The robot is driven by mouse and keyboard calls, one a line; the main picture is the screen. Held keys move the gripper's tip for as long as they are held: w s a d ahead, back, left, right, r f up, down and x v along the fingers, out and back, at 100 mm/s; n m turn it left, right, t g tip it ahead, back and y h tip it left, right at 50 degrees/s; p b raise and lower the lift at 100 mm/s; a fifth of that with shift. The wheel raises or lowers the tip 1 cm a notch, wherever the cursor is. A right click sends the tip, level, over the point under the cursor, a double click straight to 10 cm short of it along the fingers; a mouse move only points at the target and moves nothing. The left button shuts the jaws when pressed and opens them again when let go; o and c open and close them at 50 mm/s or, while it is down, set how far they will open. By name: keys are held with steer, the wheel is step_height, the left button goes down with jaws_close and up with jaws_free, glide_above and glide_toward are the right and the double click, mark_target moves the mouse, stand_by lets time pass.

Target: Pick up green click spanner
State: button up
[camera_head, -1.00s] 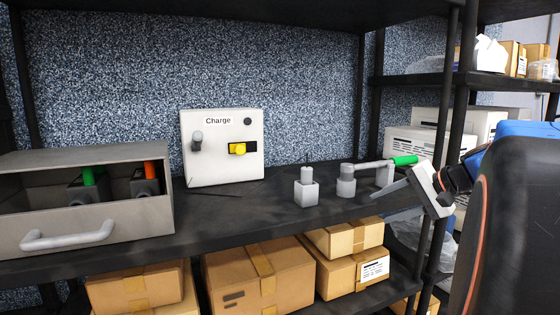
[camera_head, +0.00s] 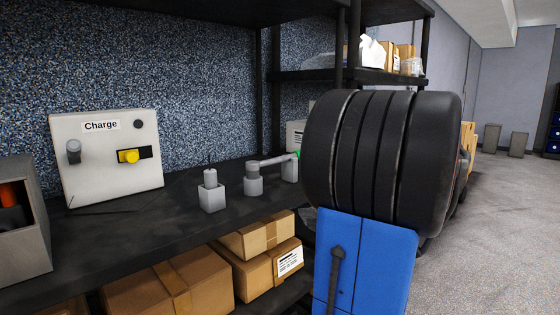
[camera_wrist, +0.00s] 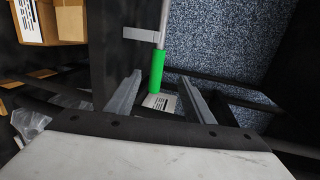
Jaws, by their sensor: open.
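The green click spanner (camera_wrist: 157,72) shows in the wrist view with its green handle pointing back between my fingers and its grey shaft running up out of the picture. My gripper (camera_wrist: 160,80) is open, with one finger on each side of the handle's end and visible gaps to both. In the head view the spanner's grey shaft (camera_head: 275,161) lies level from a grey round post (camera_head: 253,182) to a light block (camera_head: 290,170). Only a sliver of green shows there. The rest of the handle and my gripper are hidden behind a large black ribbed body.
A white Charge panel (camera_head: 107,158) stands on the dark shelf (camera_head: 140,215). A small pale block with a pin (camera_head: 211,193) stands left of the spanner. A grey box (camera_head: 25,250) is at the far left. Cardboard boxes (camera_head: 190,284) fill the shelf below.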

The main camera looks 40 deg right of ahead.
steer(key=shift+f+x, duration=0.15)
steer(key=shift+x, duration=3.45)
steer(key=shift+f+x, duration=0.15)
steer(key=shift+x, duration=3.4)
steer(key=shift+s, duration=0.1)
jaws_close()
